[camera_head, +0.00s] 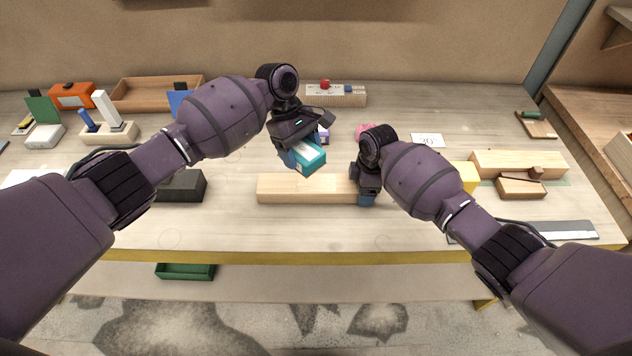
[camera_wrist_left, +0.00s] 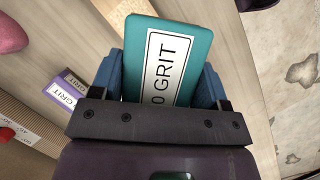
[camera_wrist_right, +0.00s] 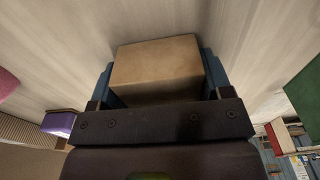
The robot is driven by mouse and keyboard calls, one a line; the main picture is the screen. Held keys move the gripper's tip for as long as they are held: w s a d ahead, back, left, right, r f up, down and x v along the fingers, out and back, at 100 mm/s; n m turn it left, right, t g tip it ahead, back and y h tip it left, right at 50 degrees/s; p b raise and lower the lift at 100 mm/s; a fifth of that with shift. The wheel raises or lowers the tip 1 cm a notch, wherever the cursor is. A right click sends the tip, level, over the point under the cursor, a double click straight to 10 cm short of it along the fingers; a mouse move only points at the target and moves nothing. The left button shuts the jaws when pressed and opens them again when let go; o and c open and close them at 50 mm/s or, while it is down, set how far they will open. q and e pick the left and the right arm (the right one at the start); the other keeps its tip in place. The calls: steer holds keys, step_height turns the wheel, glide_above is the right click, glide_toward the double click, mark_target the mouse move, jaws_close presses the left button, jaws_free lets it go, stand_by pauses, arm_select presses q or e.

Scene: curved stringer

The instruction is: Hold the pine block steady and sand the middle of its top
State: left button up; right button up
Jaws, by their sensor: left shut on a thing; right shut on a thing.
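The pine block (camera_head: 300,188) lies lengthwise on the workbench near the front edge. My right gripper (camera_head: 367,192) is shut on its right end, and the right wrist view shows the block's end (camera_wrist_right: 157,65) between the two fingers. My left gripper (camera_head: 302,156) is shut on a teal sanding block (camera_head: 309,158) with a white label. In the left wrist view the teal block (camera_wrist_left: 170,60) shows the word GRIT; the first digits are partly hidden. In the head view it is tilted and overlaps the pine block's back edge; contact cannot be told.
A dark block (camera_head: 183,186) sits left of the pine block. A yellow block (camera_head: 467,177) and a long wooden piece (camera_head: 520,163) stand right, behind my right arm. A purple grit block (camera_wrist_left: 68,90) and a pink item (camera_head: 364,130) lie behind. The bench's yellow front edge (camera_head: 300,258) is close.

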mark_target(307, 186)
arm_select(q)
steer(key=shift+f, duration=3.7)
steer(key=shift+f, duration=0.75)
steer(key=shift+d, duration=0.15)
steer(key=shift+d+r, duration=0.1)
steer(key=shift+d, duration=1.3)
steer(key=shift+a, duration=0.15)
steer(key=shift+a, duration=1.45)
steer(key=shift+d, duration=0.15)
